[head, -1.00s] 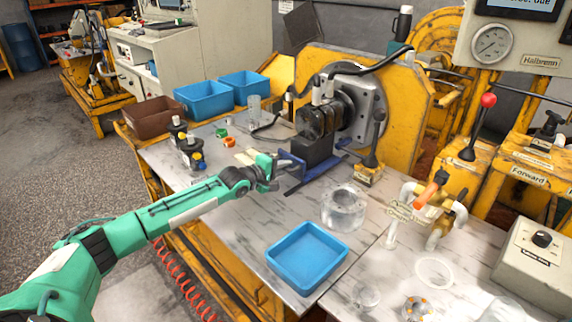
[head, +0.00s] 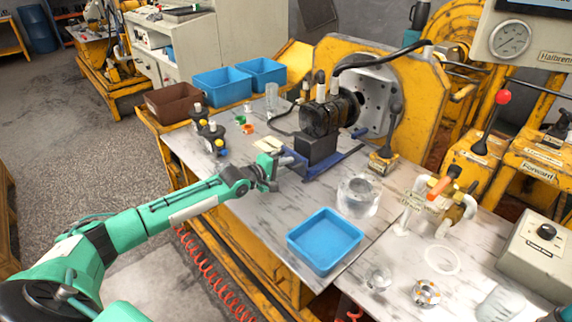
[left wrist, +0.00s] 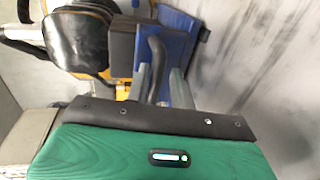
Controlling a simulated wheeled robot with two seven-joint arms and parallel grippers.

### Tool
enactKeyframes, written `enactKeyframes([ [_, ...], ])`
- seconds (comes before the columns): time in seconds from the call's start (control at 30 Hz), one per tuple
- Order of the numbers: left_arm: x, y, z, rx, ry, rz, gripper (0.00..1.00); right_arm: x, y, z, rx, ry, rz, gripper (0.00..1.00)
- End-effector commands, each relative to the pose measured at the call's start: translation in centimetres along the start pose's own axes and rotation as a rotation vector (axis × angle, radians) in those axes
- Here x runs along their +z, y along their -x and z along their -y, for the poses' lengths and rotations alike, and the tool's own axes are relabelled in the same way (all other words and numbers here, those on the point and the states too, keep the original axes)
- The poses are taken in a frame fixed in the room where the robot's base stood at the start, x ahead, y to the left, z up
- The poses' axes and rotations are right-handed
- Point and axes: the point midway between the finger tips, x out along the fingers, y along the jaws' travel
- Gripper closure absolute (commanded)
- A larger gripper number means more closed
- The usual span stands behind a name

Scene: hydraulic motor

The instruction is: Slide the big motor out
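The big motor (head: 328,116) is a dark, round-bodied unit on a black block (head: 316,149) over a blue sliding base (head: 322,168). My left gripper (head: 268,172) is at the base's near-left end. In the left wrist view the fingers (left wrist: 160,86) stand on both sides of a dark curved handle (left wrist: 154,60), beside the blue base, and appear closed on it. The motor (left wrist: 76,40) shows at upper left there. My right gripper is in neither view.
A blue tray (head: 325,240) and a clear glass vessel (head: 357,197) stand on the marble-look table. A black hose (head: 385,59) arcs over the plate. The tabletop before the motor is mostly clear.

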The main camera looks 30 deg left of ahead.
Motion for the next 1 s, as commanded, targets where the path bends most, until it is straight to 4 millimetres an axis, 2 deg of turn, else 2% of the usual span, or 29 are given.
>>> enactKeyframes([
  [0.3,-0.1,0.0,-0.2,0.004,0.0,-0.001,0.71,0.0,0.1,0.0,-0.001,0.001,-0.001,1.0],
  [0.47,-0.1,0.8,-0.2,0.004,0.001,0.0,0.71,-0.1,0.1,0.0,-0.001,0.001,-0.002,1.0],
  [1.0,-0.1,7.5,-0.1,0.002,0.001,-0.002,0.71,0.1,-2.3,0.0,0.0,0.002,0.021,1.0],
])
